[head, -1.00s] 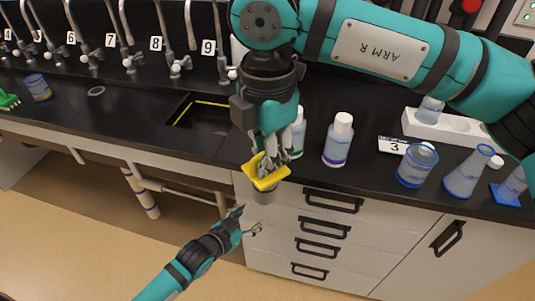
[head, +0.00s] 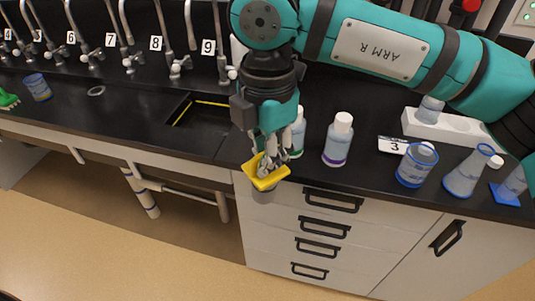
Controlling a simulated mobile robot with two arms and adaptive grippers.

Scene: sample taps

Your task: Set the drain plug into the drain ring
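The drain plug (head: 266,180) has a yellow top and a grey round lower part. My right gripper (head: 269,158) points down and is shut on its yellow top, holding it in front of the counter's front edge. The fingers hide part of the top. A small grey ring, which looks like the drain ring (head: 96,91), lies flat in the black counter at the left, below tap 6. It is well apart from the plug. My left gripper is not in view.
A sink opening (head: 203,114) with a yellow edge lies between ring and plug. Numbered taps (head: 127,62) line the back. A purple-banded bottle (head: 338,140), a beaker (head: 417,165) and a flask (head: 470,172) stand at right. A blue beaker (head: 38,88) stands left of the ring.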

